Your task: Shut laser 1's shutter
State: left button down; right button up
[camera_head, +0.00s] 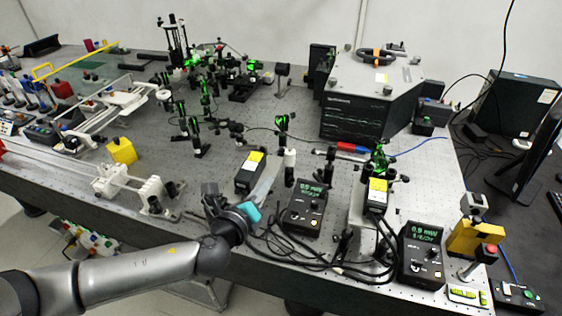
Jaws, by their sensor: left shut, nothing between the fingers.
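Two black laser heads with yellow labels stand on the bench, one left of centre (247,180) and one further right (376,197); I cannot read which is laser 1. A black control box with a lit green display (304,206) stands between them. A second control box (421,254) at the right front shows green digits. My left gripper (273,171) reaches up from the front edge, shut and empty, close to the right side of the left laser head; contact cannot be told. I cannot make out either shutter clearly. My right gripper is out of view.
Green light shows on several optic mounts (281,123) behind. A large black and grey instrument (360,115) stands at the back right. Dark cables (310,249) lie along the front. A yellow block (121,151) and a rail (60,165) are at left.

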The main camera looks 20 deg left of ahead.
pick_arm(q)
jog(key=shift+w+a+r+m, duration=0.1)
jog(key=shift+w+m, duration=0.05)
jog(key=shift+m, duration=0.35)
jog(key=shift+w+a+m, duration=0.1)
jog(key=shift+m, duration=0.4)
jog(key=shift+w, duration=0.15)
jog(key=x, duration=0.9)
jog(key=shift+w+d+b, duration=0.2)
jog(key=shift+w+b, duration=0.15)
jog(key=shift+b, duration=0.1)
jog(key=shift+a+r, duration=0.15)
jog(key=shift+r, duration=0.25)
